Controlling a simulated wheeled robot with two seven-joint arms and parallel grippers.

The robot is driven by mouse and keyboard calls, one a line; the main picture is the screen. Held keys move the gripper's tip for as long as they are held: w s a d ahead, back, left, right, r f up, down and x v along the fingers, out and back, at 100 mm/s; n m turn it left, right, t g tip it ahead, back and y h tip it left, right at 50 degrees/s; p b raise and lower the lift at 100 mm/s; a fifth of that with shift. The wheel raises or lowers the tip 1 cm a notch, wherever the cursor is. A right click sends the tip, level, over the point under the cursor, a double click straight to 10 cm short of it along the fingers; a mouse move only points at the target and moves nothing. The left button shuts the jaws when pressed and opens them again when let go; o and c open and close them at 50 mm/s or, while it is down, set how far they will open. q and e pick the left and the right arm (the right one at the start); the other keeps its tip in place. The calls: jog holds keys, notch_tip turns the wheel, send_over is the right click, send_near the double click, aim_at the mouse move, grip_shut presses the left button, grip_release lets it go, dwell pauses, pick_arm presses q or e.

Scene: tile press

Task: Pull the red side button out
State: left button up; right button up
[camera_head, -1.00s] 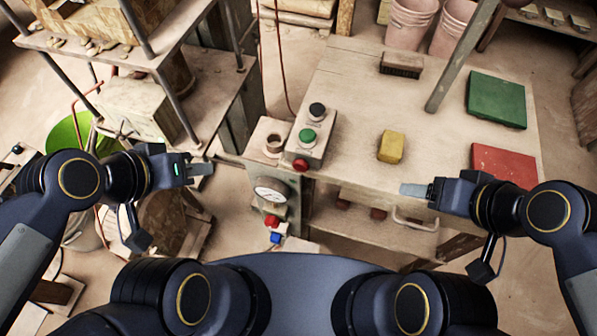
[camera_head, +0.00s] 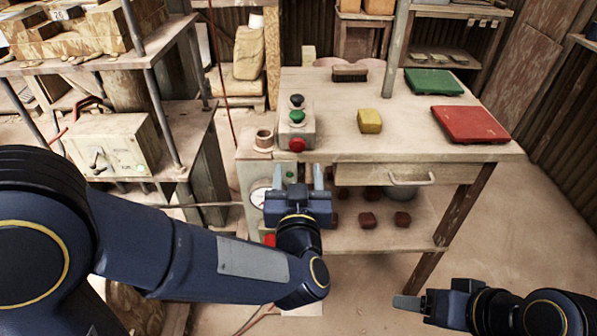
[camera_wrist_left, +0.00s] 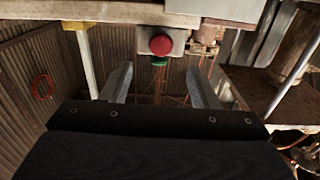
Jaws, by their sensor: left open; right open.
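The red side button (camera_head: 297,145) sits on the front face of a grey control box (camera_head: 308,132), which stands at the table's front left. A green button (camera_head: 296,116) and a black knob (camera_head: 297,101) are on the box's top. My left gripper (camera_head: 298,172) is open and empty, in front of and below the red button, apart from it. The left wrist view appears upside down; there the red button (camera_wrist_left: 160,44) lies between and beyond the two spread fingers. My right gripper (camera_head: 407,302) is open, low at the right, away from the table.
The table (camera_head: 350,147) also holds a yellow block (camera_head: 369,121), a brush (camera_head: 350,74), a green pad (camera_head: 433,82) and a red pad (camera_head: 471,124). A ring-shaped cup (camera_head: 264,139) stands left of the box. A drawer handle (camera_head: 411,179) juts out. Shelving (camera_head: 180,130) stands left.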

aim_at(297, 146)
pick_arm(q)
jog(key=w, duration=0.7)
jog(key=shift+w, duration=0.35)
